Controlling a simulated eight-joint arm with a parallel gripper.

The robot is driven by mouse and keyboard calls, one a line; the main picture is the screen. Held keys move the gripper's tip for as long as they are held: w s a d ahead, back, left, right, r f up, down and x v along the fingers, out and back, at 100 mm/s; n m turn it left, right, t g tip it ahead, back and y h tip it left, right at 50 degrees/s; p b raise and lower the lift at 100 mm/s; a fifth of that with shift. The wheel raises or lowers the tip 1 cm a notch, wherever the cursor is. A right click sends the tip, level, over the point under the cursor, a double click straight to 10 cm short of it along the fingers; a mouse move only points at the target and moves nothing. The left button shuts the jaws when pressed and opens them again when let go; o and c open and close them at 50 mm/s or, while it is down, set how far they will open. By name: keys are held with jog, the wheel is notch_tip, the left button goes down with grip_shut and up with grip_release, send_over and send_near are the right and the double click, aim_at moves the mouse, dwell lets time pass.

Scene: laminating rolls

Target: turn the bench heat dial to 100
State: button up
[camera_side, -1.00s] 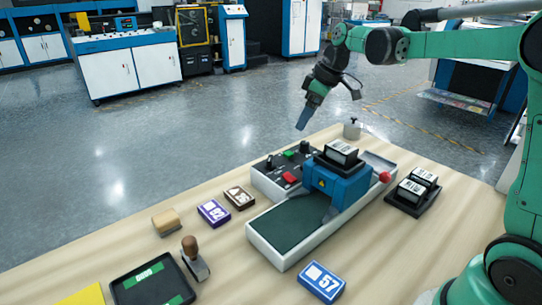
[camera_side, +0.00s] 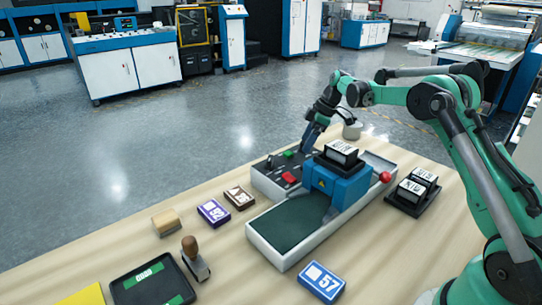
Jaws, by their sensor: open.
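The bench is a laminator with a blue roll housing (camera_side: 338,188), a green-topped bed (camera_side: 287,226) and a dark control panel (camera_side: 265,178) at its back left. The panel carries a red button (camera_side: 290,178), a green button (camera_side: 290,154) and small black knobs. One black knob (camera_side: 270,161) stands at the panel's left. Another knob, at the panel's back right, is hidden behind my gripper. My gripper (camera_side: 304,150) points down at that back right end of the panel, open. I cannot tell whether its fingers touch the knob. The dial's markings are too small to read.
A black-and-white roll cartridge (camera_side: 341,152) sits on the housing, close to my gripper. A red ball knob (camera_side: 385,177) is at its right. A black holder with two cartridges (camera_side: 412,192) stands further right. Labelled boxes, a wooden-handled stamp (camera_side: 193,256) and a tray (camera_side: 120,292) lie left and front.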

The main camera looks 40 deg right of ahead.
jog(key=shift+f, duration=0.1)
grip_shut()
jog(key=shift+a+m, duration=0.1)
jog(key=shift+m, duration=0.3)
jog(key=m+h, duration=0.1)
jog(key=m, duration=0.2)
jog(key=m+t+h, duration=0.1)
jog(key=m, duration=0.1)
jog(key=shift+s+a+m, duration=0.1)
jog(key=shift+a+m, duration=0.05)
jog(key=shift+m, duration=0.25)
jog(key=m+h, duration=0.2)
jog(key=m, duration=0.3)
jog(key=shift+a, duration=0.2)
jog(key=m+h, duration=0.1)
jog(key=m, duration=0.2)
jog(key=m+g+h, duration=0.1)
jog(key=m, duration=0.2)
jog(key=shift+a+m, duration=0.15)
jog(key=shift+m, duration=0.15)
jog(key=m, duration=0.2)
jog(key=m+g+h, duration=0.1)
jog(key=m+g, duration=0.1)
jog(key=m, duration=0.1)
jog(key=shift+w+m, duration=0.3)
jog(key=shift+h, duration=0.3)
